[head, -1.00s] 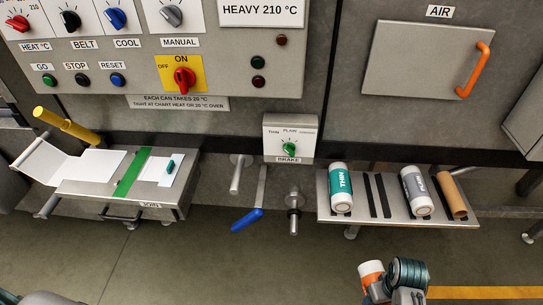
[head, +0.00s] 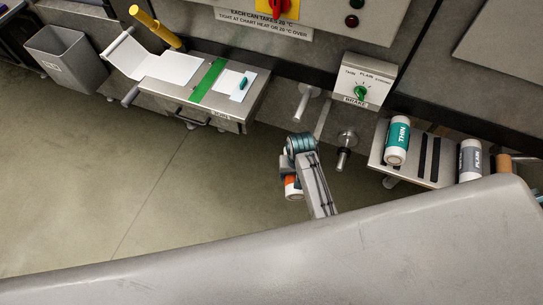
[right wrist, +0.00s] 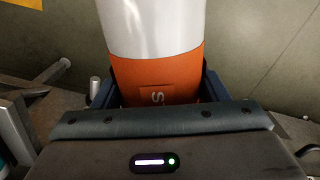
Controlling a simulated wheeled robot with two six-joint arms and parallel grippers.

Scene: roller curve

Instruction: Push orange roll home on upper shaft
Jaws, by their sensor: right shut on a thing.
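The orange roll (head: 292,187), white with an orange band, is held by my right arm in the head view. It hangs in front of and below the shafts, apart from them. In the right wrist view the roll (right wrist: 155,68) sits between the fingers of my right gripper (right wrist: 158,88), which is shut on it. The upper shaft (head: 306,106) is a bare metal peg under the machine front, higher in the picture. A second shaft (head: 344,152) with a dark ring is lower right of it. My left gripper is not in view.
The brake box (head: 361,85) sits above the shafts. A shelf (head: 434,176) at the right carries a teal THIN roll (head: 397,141) and a grey PLAIN roll (head: 470,160). The join table (head: 222,117) is at the left, with a bin (head: 66,60) beyond. Floor below is open.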

